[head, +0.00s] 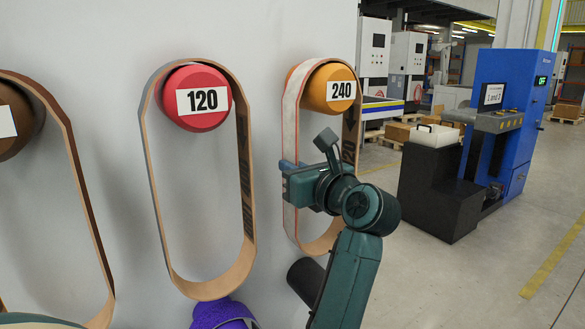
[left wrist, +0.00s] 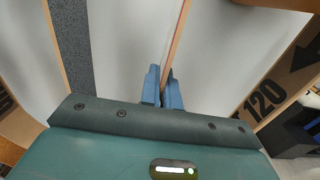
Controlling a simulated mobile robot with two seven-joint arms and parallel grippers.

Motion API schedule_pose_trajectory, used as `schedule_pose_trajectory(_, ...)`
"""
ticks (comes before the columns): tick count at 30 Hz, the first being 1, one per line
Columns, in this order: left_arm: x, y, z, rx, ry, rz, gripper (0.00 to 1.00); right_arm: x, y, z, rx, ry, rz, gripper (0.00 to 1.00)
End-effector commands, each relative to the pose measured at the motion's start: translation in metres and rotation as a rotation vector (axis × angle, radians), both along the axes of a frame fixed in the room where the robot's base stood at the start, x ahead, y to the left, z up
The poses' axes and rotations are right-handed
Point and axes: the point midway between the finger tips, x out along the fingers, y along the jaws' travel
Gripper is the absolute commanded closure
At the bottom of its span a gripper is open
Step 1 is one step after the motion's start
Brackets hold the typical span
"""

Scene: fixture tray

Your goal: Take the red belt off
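A belt (head: 206,291) hangs in a long loop from the red drum (head: 202,99) marked 120, on the grey wall. A second belt (head: 292,110) with a pale outer face and a reddish edge hangs from the orange drum (head: 331,86) marked 240. My left gripper (head: 287,165) is at that second belt's left strand. In the left wrist view its blue fingers (left wrist: 162,90) are close together with the thin strand (left wrist: 178,35) between them. A strand printed 120 (left wrist: 272,92) shows on the right there. My right gripper is not visible.
A brown drum (head: 14,120) with another belt (head: 85,200) is at the far left. A purple roll (head: 222,314) lies low below the red drum. A black block with a white box (head: 433,136) and a blue machine (head: 520,120) stand at right, with open floor before them.

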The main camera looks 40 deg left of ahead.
Motion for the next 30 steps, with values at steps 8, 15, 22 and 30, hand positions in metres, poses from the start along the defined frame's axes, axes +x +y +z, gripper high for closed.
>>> schedule_pose_trajectory(8, 0.0, 0.0, -0.0001, 0.0, 0.0, 0.0, 1.0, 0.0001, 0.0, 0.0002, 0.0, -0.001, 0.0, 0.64)
schedule_pose_trajectory(15, 0.0, 0.0, -0.0001, 0.0, 0.0, 0.0, 1.0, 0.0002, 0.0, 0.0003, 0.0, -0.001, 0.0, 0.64)
schedule_pose_trajectory(22, 0.0, -0.0001, 0.0008, 0.001, -0.001, 0.0, 1.0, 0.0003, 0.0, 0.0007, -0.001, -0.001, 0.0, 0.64)
schedule_pose_trajectory(30, 0.0, -0.0003, 0.0071, -0.001, -0.003, -0.001, 1.0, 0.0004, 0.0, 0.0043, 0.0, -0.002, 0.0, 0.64)
